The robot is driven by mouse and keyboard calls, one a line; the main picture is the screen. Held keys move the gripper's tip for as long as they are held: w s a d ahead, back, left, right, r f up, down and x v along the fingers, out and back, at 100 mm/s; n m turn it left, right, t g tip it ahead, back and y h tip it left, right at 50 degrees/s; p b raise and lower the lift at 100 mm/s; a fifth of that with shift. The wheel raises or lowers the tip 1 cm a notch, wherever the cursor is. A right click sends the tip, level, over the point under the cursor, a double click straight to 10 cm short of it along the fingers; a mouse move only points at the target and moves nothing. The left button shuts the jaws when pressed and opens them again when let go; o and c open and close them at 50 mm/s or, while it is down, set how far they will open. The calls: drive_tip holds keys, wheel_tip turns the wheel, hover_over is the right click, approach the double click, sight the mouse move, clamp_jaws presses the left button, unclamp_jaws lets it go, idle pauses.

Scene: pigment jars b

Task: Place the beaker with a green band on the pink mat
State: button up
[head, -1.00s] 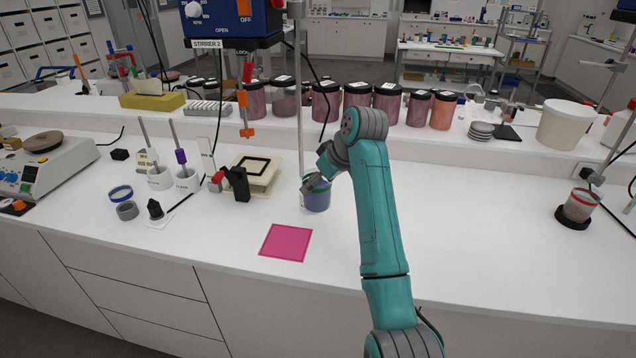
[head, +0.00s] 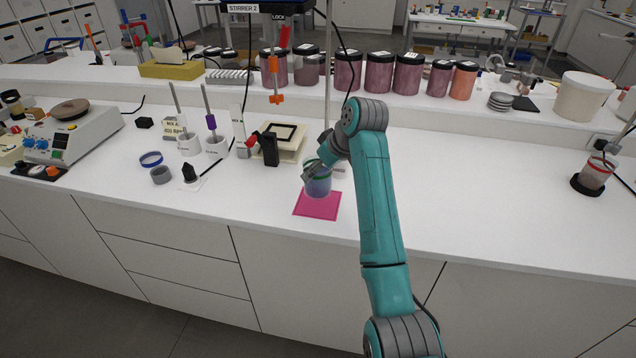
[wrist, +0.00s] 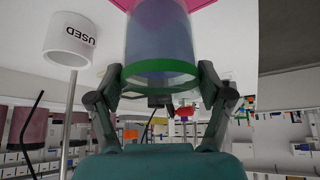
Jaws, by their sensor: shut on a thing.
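The beaker with a green band (head: 318,185) holds blue-purple contents and looks upright. My gripper (head: 312,170) is shut on it near the green band at its top; in the wrist view the fingers press on both sides of the beaker (wrist: 158,45). The pink mat (head: 317,208) lies flat on the white bench. In the head view the beaker overlaps the mat's back part. Pink also shows past the beaker's base in the wrist view. Whether the base touches the mat cannot be told.
A white cup marked USED (wrist: 72,40) stands close beside the beaker in the wrist view. A black clamp-like block (head: 270,150) and a cream tray (head: 293,150) are behind left. A red-banded beaker (head: 597,172) stands far right.

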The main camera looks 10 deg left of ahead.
drive_tip(key=shift+f, duration=1.95)
drive_tip(key=o, duration=1.4)
drive_tip(key=shift+f, duration=0.15)
drive_tip(key=v, duration=1.2)
